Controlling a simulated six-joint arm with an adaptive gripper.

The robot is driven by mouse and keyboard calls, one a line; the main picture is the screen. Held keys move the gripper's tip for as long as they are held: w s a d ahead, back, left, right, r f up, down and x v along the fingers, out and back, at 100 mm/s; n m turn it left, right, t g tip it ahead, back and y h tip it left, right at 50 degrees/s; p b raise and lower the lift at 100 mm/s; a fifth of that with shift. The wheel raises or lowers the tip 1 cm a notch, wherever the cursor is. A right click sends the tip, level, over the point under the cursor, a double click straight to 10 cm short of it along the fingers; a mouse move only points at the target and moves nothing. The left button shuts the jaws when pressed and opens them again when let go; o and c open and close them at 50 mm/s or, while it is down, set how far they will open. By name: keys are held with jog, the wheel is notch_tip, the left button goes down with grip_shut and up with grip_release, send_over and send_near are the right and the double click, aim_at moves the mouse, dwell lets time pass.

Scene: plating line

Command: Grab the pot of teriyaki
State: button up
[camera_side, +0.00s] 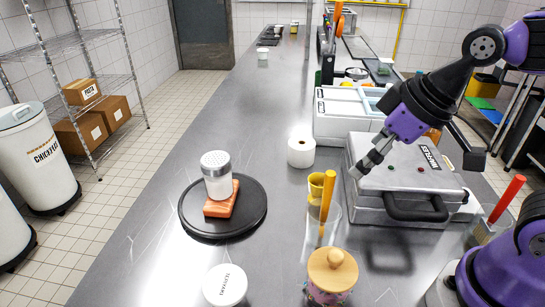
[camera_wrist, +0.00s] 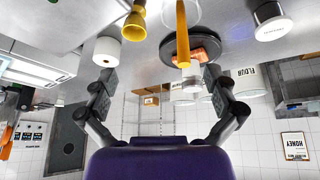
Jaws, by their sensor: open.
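The pot of teriyaki (camera_side: 226,284) is a white round pot with dark lettering on its top, on the steel counter at the bottom of the side view. It also shows at the top right of the wrist view (camera_wrist: 272,24), where its lettering is too small to read. My gripper (camera_side: 359,171) is above the front left of the grey machine in the side view, well behind and to the right of the pot. In the wrist view my gripper (camera_wrist: 160,74) has its two fingers spread wide with nothing between them.
A black round plate (camera_side: 255,218) holds an orange block with a shaker (camera_side: 216,175) on it. A jar with a wooden lid (camera_side: 333,270) and a clear container with a yellow stick (camera_side: 327,200) stand right of the pot. A white roll (camera_side: 301,152) is farther back.

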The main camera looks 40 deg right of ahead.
jog(key=w+a+f+n+g+y, duration=0.1)
jog(key=w+a+f+n+y, duration=0.1)
jog(key=a+n, duration=0.3)
jog(key=w+a+f+n+g+y, duration=0.1)
jog(key=w+a+f+n, duration=0.15)
jog(key=a, duration=0.55)
jog(key=n+g+y, duration=0.2)
jog(key=n, duration=0.3)
send_near(226, 282)
jog(key=f, duration=0.1)
jog(key=x, duration=0.5)
jog(key=shift+a+f, duration=0.15)
jog(key=shift+a, duration=0.25)
jog(key=x, duration=0.5)
jog(key=shift+w+a+f, duration=0.15)
jog(key=shift+a+f, duration=0.05)
jog(key=shift+f, duration=0.1)
jog(key=c, duration=1.1)
